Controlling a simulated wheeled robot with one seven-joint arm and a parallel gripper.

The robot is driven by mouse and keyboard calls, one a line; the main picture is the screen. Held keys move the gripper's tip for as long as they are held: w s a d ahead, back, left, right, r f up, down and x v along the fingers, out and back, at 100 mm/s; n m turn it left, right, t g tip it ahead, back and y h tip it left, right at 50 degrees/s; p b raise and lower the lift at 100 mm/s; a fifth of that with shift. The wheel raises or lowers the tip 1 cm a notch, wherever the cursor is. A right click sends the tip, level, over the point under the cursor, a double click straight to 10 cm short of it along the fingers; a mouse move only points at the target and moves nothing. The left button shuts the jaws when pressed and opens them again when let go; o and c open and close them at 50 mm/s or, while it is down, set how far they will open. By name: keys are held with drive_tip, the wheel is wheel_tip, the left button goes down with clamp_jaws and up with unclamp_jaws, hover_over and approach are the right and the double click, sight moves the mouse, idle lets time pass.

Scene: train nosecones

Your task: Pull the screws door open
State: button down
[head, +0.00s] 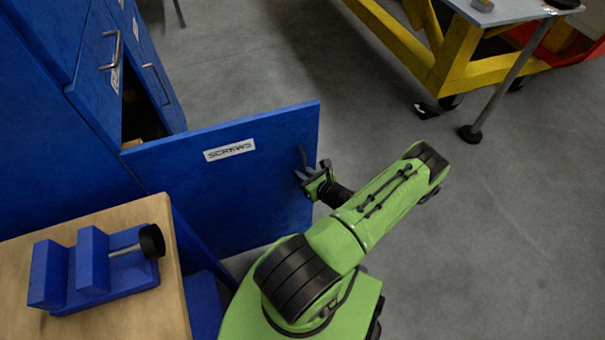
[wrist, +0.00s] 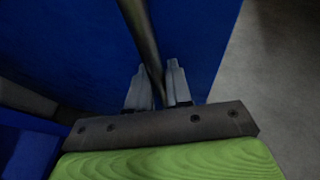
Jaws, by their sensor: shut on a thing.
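The screws door (head: 245,185) is a blue cabinet door with a white "SCREWS" label (head: 229,150). In the head view it stands swung wide out from the cabinet, with a dark opening behind it. Its dark bar handle (head: 303,156) is near the free edge, and it also shows in the wrist view (wrist: 141,35). My gripper (head: 312,176) is at the handle. In the wrist view its two grey fingers (wrist: 158,85) are on either side of the handle bar, shut on it. The lower part of the handle is hidden between the fingers.
The blue cabinet (head: 100,60) has other handled doors at the upper left. A wooden-topped table (head: 100,225) with a blue vise-like fixture (head: 95,268) is at lower left. A yellow-framed workbench (head: 455,55) stands at upper right.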

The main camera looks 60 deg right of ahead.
drive_tip(key=shift+s+r, duration=0.1)
drive_tip(key=c, duration=1.1)
unclamp_jaws()
drive_tip(key=p+v, duration=0.3)
drive_tip(key=v, duration=1.2)
drive_tip(key=shift+s+a, duration=0.25)
drive_tip(key=shift+s, duration=0.05)
drive_tip(key=shift+s, duration=0.1)
